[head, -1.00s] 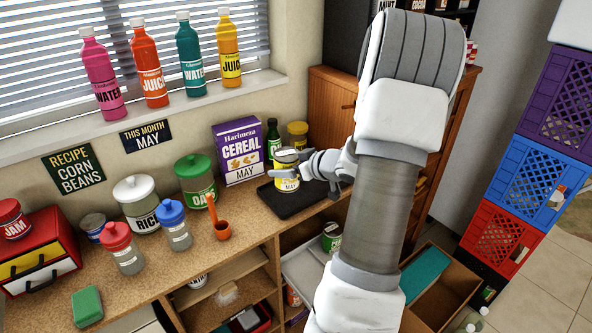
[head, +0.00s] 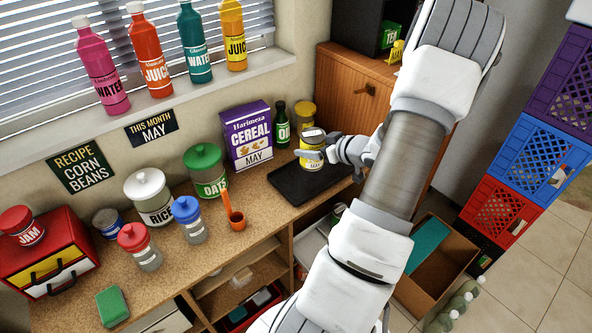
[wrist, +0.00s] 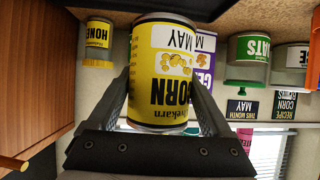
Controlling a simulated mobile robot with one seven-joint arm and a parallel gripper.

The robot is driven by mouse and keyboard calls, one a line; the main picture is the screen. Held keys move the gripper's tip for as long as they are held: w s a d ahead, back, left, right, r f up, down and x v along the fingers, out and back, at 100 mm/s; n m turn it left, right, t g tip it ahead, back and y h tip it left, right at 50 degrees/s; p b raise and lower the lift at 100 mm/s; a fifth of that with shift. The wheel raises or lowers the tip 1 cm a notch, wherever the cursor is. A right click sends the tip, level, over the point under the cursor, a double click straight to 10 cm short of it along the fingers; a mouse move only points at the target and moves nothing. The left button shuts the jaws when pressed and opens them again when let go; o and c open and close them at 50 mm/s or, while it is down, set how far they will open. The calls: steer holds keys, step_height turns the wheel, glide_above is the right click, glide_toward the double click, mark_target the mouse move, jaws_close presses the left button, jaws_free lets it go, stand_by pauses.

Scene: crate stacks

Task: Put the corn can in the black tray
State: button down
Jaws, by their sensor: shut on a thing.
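The corn can (head: 311,152) is yellow with a white MAY label. It is upright between the fingers of my gripper (head: 308,154), which is shut on it. In the wrist view the can (wrist: 160,85) appears upside down, its CORN label facing the camera, with a gripper finger (wrist: 160,110) on each side. The black tray (head: 290,187) lies flat on the counter. The can is over the tray's back right part in the head view; I cannot tell whether its base touches the tray. No other object shows on the tray.
An orange cup (head: 237,221) with a handle, oats (head: 206,172) and rice jars (head: 150,199) stand to the left. A wooden cabinet (head: 350,85) stands right.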

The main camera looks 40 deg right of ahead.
steer(key=shift+w+a+f+b, duration=0.1)
steer(key=shift+w+a+f, duration=0.35)
steer(key=shift+a+f, duration=0.6)
steer(key=shift+w+a+f+b, duration=0.1)
steer(key=shift+w+a+f, duration=0.5)
steer(key=shift+f, duration=0.8)
steer(key=shift+w+a+f+b, duration=0.1)
steer(key=shift+w+a+f, duration=0.25)
steer(key=shift+a+f, duration=0.75)
steer(key=shift+d+f, duration=0.15)
steer(key=shift+d, duration=0.05)
steer(key=shift+f, duration=0.1)
jaws_free()
